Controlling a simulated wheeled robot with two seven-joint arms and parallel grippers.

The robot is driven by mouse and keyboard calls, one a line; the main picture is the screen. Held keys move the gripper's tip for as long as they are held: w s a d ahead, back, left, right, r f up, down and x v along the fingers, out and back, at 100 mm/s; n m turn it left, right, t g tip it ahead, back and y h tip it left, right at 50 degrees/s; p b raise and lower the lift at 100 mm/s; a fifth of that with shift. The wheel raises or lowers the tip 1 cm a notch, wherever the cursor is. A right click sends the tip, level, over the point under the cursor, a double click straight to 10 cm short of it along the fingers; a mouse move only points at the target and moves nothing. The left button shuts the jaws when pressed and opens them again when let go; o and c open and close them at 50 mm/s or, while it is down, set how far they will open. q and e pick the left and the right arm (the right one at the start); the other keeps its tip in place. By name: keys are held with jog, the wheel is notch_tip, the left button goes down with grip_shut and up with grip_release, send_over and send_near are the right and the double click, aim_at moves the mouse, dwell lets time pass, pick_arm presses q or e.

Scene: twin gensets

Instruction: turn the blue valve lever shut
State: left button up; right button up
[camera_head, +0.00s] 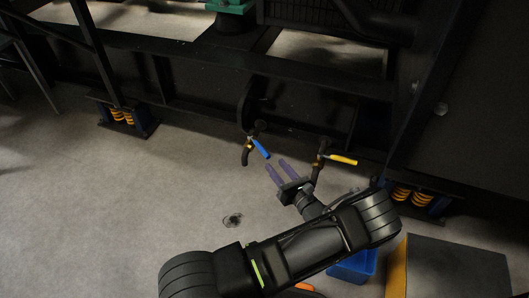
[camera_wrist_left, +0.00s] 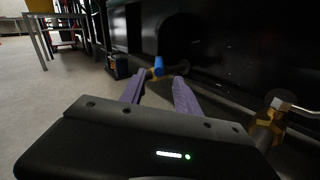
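The blue valve lever (camera_head: 261,149) sits on a dark pipe stub below the black frame, slanting down to the right in the head view. In the left wrist view the blue lever (camera_wrist_left: 158,66) shows end-on, just beyond and between the fingertips. My left gripper (camera_head: 276,168) has two purple fingers, spread apart with nothing between them, pointing toward the blue lever from a short way off. The fingers also show in the left wrist view (camera_wrist_left: 157,88). A yellow valve lever (camera_head: 342,160) is on a second stub to the right of my gripper. My right gripper is not in view.
The black frame (camera_head: 200,60) runs behind the valves, with orange springs (camera_head: 121,117) on mounts at the left and more springs (camera_head: 402,194) at the right. A blue bin (camera_head: 353,266) and a grey platform (camera_head: 455,270) stand at lower right.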

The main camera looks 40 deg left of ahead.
aim_at(265, 153)
pick_arm(q)
jog(key=shift+a, duration=0.1)
jog(key=b+x, duration=0.2)
jog(key=x, duration=0.4)
jog(key=shift+a+f+b, duration=0.2)
jog(key=shift+b, duration=0.1)
jog(key=shift+w+a+r, duration=0.15)
jog(key=shift+w+a, duration=0.1)
jog(key=shift+a, duration=0.35)
grip_shut()
dwell(0.8)
